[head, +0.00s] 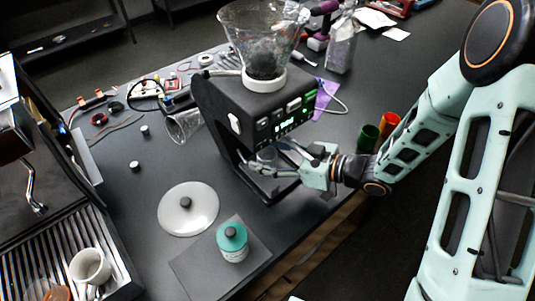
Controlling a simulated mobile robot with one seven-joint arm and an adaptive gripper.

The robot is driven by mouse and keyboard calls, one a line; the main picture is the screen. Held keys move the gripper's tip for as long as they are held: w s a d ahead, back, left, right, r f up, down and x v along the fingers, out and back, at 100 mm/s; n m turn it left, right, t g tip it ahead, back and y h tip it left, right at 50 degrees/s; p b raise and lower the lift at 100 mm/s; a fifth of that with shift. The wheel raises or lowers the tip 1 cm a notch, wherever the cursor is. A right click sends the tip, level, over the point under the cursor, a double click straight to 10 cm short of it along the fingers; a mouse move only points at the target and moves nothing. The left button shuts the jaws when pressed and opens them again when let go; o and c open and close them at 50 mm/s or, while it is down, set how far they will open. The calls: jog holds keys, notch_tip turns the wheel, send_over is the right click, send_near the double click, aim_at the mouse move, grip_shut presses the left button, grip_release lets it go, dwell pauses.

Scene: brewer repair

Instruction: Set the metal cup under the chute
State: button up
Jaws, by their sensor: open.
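The black grinder (258,115) stands on the dark table with a clear glass hopper (263,35) on top and green lit marks on its front. The chute itself is hidden under the grinder's head. A small shiny grey object that looks like the metal cup (267,155) is in the gap below the head, above the grinder's base. My gripper (274,161) reaches in from the right with its fingers open around or beside that object; I cannot tell whether they touch it. The fingers partly hide the cup, so its contact with the base is unclear.
A tipped glass (184,126) lies left. An espresso machine with a white cup (90,267) is at left.

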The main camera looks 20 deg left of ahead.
jog(key=shift+r, duration=0.2)
jog(key=v, duration=1.2)
jog(key=shift+w, duration=0.15)
